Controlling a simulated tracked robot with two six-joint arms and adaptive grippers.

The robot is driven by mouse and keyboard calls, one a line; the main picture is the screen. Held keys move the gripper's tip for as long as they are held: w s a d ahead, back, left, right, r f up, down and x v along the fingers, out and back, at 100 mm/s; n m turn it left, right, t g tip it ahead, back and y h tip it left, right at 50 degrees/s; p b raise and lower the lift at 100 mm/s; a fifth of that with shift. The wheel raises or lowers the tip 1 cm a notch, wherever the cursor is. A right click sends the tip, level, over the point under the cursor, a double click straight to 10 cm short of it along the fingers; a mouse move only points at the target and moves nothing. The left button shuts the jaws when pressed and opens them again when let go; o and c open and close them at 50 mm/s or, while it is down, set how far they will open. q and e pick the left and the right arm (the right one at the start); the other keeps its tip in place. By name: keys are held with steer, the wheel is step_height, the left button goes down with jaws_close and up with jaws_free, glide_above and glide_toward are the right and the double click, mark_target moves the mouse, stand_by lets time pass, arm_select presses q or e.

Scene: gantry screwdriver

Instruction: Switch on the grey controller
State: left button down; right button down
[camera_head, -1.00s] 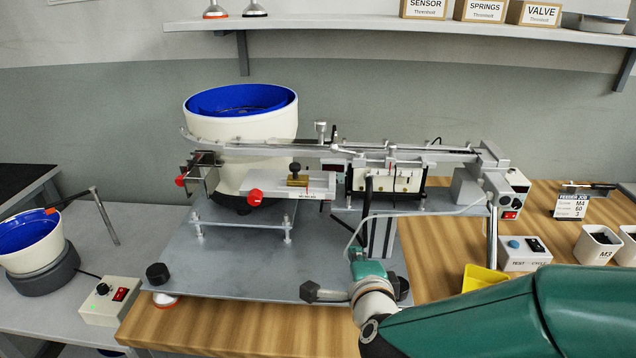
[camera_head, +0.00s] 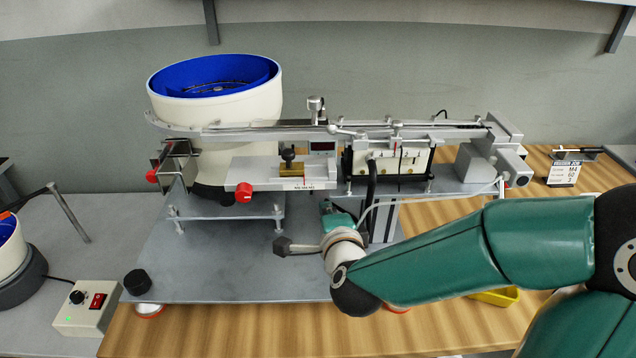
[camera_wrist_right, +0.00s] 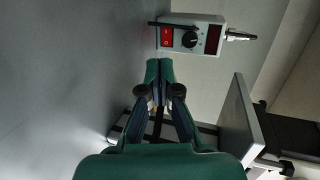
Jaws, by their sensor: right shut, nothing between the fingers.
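The grey controller (camera_wrist_right: 203,27) shows at the top of the right wrist view, lying sideways there. It has a red rocker switch (camera_wrist_right: 166,37), a black knob (camera_wrist_right: 190,40) and a dark red display. In the head view only its upper part with the display (camera_head: 322,147) seems to show behind the rail; the switch is hidden. My right gripper (camera_wrist_right: 159,66) is shut and empty, its tips just below the switch in the wrist picture, with a small gap. In the head view this gripper (camera_head: 331,208) reaches in under the rail. My left gripper is not in view.
The feeder rail (camera_head: 350,132) and a small platform (camera_head: 268,179) stand above and beside my gripper. A blue-lined bowl (camera_head: 230,115) is left. A black cable (camera_head: 371,190) hangs close right. Another switch box (camera_head: 87,310) sits at lower left.

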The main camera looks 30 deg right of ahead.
mark_target(316, 192)
steer(key=x, duration=1)
steer(key=shift+w+d+r, duration=0.15)
steer(key=shift+w, duration=0.2)
steer(key=shift+w+d, duration=0.35)
steer(key=shift+w, duration=0.4)
steer(key=shift+w+b, duration=0.5)
steer(key=shift+b, duration=0.35)
